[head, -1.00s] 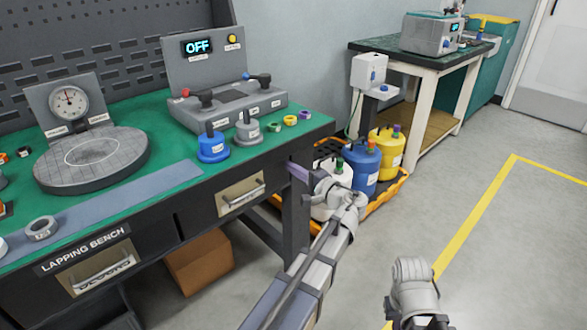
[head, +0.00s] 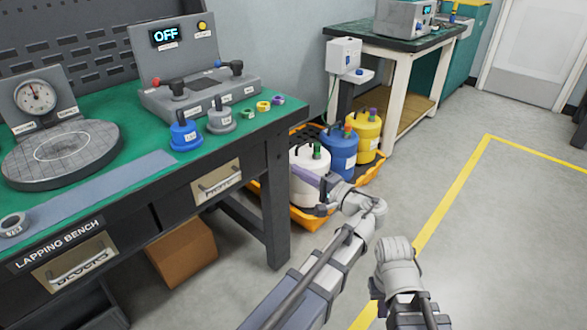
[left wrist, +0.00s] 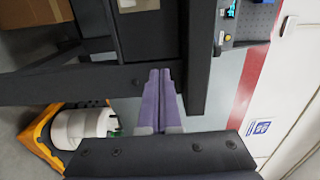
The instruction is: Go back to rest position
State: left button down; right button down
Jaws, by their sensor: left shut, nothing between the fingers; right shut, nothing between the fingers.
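My left gripper (head: 327,184) reaches in front of the white container in the head view, over the floor off the bench's right end. Its purple fingers are shut and empty, and they lie together in the left wrist view (left wrist: 160,100). My right arm (head: 398,268) shows at the lower middle of the head view, beside the left arm.
The lapping bench (head: 125,195) stands at left with blue and grey weights on top. An orange tray (head: 312,218) on the floor holds white, blue and yellow containers. A second table (head: 385,42) stands behind. The floor at right is clear.

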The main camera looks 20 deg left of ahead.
pick_arm(q)
jog(key=s+f+n+g+h, duration=0.1)
jog(key=s+f+g+h, duration=0.15)
jog(key=f, duration=0.35)
jog(key=s+a+f+n+g+h, duration=0.1)
jog(key=s+f+h, duration=0.3)
jog(key=f, duration=0.2)
jog(key=s+f+n+g+h, duration=0.1)
jog(key=s+f+g+h, duration=0.2)
jog(key=f, duration=0.4)
jog(key=s+d+m+h+p, duration=0.1)
jog(key=s+d+h, duration=0.25)
jog(key=d, duration=0.55)
jog(key=s+d+m+h+p, duration=0.1)
jog(key=s+d+h, duration=0.1)
jog(key=s+d, duration=0.45)
notch_tip(320, 180, up, 38)
jog(key=d+p, duration=0.2)
jog(key=p, duration=3.6)
jog(key=shift+w+f, duration=0.25)
jog(key=shift+w, duration=0.2)
jog(key=shift+g, duration=0.25)
jog(key=shift+a, duration=0.1)
